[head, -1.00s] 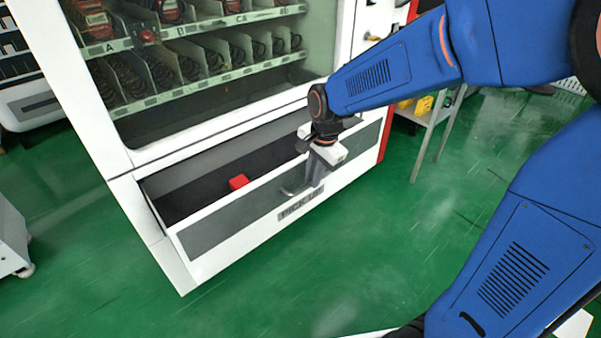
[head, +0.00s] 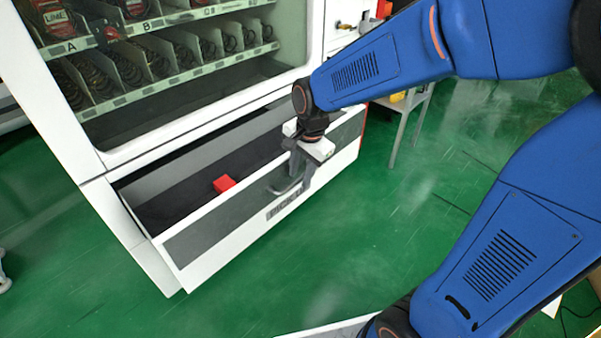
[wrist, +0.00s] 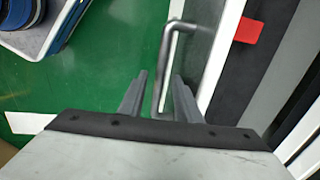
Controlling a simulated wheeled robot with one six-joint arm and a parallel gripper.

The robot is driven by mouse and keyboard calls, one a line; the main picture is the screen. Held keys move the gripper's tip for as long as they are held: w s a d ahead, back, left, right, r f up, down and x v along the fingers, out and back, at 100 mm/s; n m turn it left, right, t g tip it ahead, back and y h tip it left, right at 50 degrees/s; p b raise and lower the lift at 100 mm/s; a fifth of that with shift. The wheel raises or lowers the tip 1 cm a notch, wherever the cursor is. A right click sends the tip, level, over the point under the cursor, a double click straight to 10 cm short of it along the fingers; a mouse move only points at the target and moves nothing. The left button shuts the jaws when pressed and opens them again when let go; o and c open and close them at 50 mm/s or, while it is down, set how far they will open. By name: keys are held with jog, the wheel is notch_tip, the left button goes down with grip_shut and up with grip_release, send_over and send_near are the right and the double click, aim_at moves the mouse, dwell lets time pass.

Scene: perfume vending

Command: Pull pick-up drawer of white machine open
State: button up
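The white machine (head: 90,165) stands at the left with its pick-up drawer (head: 215,228) pulled out at the bottom, leaving a wide dark gap behind its front. A red box (head: 224,184) lies inside the drawer; it also shows in the wrist view (wrist: 249,30). The drawer's grey bar handle (wrist: 161,75) is on its front panel. My gripper (head: 292,185) is at this handle. In the wrist view my gripper (wrist: 159,82) has its two fingers apart, one on each side of the bar, with visible gaps. Part of the handle is hidden by my gripper in the head view.
Green floor (head: 330,260) in front of the drawer is clear. A metal table (head: 405,115) stands to the right of the machine. Shelves with spiral coils (head: 165,65) show behind the machine's glass above the drawer.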

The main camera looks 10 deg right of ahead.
notch_tip(320, 180, up, 17)
jog(key=s+d, duration=0.1)
jog(key=s, duration=0.1)
jog(key=shift+s+d, duration=0.35)
jog(key=shift+d, duration=0.05)
dwell(0.3)
jog(key=s+d+f+n+t, duration=0.1)
jog(key=s+d+f+n, duration=0.1)
jog(key=s, duration=0.4)
jog(key=s+d+f+n+t, duration=0.1)
jog(key=s+d+f+n, duration=0.2)
jog(key=s+d+n, duration=0.2)
jog(key=s+d+f+n+t+h, duration=0.1)
jog(key=s+d+f+n, duration=0.1)
jog(key=s+d+n, duration=0.2)
jog(key=s+d, duration=0.2)
jog(key=s, duration=0.1)
jog(key=shift+d+f, duration=0.15)
jog(key=shift+f, duration=0.25)
